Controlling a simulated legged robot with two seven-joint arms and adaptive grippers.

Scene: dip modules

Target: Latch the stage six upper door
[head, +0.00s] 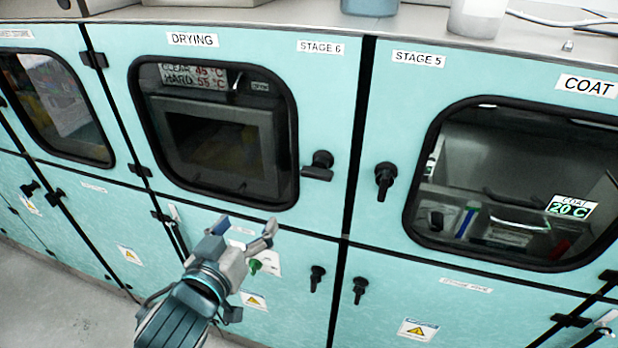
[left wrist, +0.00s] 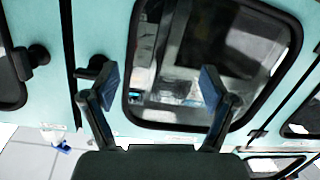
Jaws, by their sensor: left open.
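The stage six upper door (head: 228,33) is the pale teal panel labelled DRYING and STAGE 6, with a dark-framed window. It looks about flush with its surround; whether it is fully closed I cannot tell. Its black latch handle (head: 318,165) sits right of the window, its lever lying roughly sideways. My left gripper (head: 246,229) is open and empty, below the window and lower left of the handle. In the left wrist view, which looks upside down, the open fingers (left wrist: 160,85) frame the window, and the handle (left wrist: 93,68) shows just beside the left finger. My right gripper is not in view.
The stage five door (head: 400,90) is at the right, its handle (head: 384,180) pointing down. Lower doors carry black handles (head: 317,278) and a green knob (head: 254,267). The worktop (head: 310,18) above holds containers. Grey floor (head: 50,295) shows at lower left.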

